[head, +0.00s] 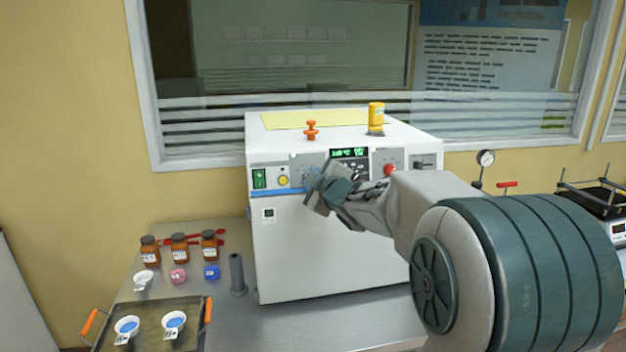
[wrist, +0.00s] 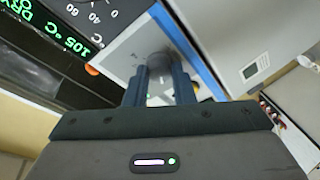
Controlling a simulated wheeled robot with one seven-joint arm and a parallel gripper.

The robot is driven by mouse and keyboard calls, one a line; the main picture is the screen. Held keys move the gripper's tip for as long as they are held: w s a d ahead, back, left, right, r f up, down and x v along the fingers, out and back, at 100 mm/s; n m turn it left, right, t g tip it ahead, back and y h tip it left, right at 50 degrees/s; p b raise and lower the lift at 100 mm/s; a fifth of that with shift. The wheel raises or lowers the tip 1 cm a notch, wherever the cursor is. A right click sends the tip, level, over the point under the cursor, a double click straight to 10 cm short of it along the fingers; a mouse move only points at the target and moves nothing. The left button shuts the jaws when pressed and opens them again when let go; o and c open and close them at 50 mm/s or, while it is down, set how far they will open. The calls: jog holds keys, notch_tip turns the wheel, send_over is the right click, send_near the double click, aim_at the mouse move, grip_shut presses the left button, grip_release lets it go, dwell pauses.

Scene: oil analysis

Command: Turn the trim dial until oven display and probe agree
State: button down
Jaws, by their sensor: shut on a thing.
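The white oven (head: 330,250) stands on the bench with its control strip facing me. Its green display (head: 349,153) is too small to read in the head view; in the wrist view the oven display (wrist: 72,35) shows "105 °C" and "DRY". The trim dial (wrist: 157,62) is a grey round knob on a light plate. My gripper (wrist: 160,84) is shut on the dial, a finger on each side; in the head view my gripper (head: 313,186) hides it. A small white readout (head: 268,214), possibly the probe's, is on the oven front; its figures are unreadable.
A green switch (head: 259,178), yellow button (head: 283,180) and red knob (head: 389,170) flank the dial. A yellow bottle (head: 376,115) and orange valve-shaped piece (head: 311,130) stand on top. Brown jars (head: 180,248) and a tray (head: 150,309) are at left.

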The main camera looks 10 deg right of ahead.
jog(key=c, duration=1.2)
grip_release()
jog(key=shift+c, duration=0.2)
jog(key=v, duration=1.3)
jog(key=shift+s, duration=0.4)
jog(key=shift+d, duration=0.1)
